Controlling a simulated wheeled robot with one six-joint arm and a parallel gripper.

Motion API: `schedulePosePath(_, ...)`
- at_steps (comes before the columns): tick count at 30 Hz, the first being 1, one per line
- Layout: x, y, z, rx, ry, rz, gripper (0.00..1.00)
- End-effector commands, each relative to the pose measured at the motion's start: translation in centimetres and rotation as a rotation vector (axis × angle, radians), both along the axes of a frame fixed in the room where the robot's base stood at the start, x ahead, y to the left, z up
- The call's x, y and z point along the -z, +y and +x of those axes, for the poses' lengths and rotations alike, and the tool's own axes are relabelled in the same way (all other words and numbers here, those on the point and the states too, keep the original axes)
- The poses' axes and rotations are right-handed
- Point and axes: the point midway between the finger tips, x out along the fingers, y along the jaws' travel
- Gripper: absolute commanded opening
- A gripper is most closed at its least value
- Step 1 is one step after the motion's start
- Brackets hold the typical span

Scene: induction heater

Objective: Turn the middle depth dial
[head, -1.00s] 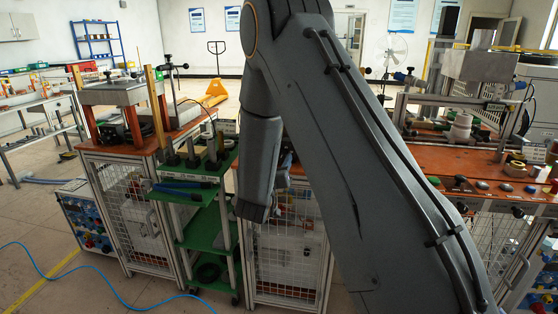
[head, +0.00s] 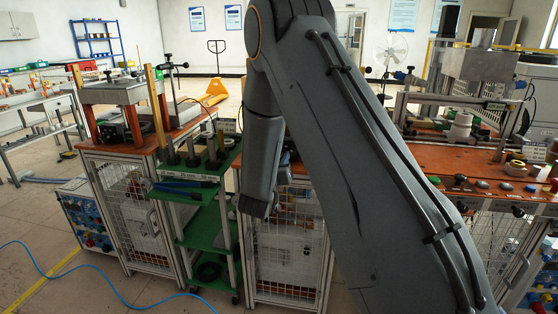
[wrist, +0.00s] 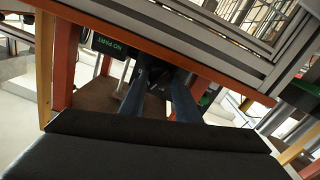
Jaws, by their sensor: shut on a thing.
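In the wrist view, the two blue-grey fingers of my gripper (wrist: 156,92) reach under an orange-edged frame and close on a dark dial (wrist: 158,76). The dial is in shadow and partly covered by the fingertips, so its marks and angle cannot be read. I cannot tell from its surroundings whether it is the middle one. In the head view, my own arm hides the gripper and the dial.
Grey metal rails (wrist: 235,42) cross above the fingers in the wrist view, and a "NO PART" sign (wrist: 117,46) is at upper left. In the head view, a green trolley (head: 200,232) stands left of my arm, and an orange-topped bench (head: 455,163) is at right.

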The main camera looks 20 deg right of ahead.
Motion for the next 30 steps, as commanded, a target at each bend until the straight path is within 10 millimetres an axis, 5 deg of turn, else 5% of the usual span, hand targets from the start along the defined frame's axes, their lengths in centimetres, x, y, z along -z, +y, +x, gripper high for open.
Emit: schedulePosePath(30,-0.07,-0.27,-0.11,0.001,-0.350,0.603,0.07)
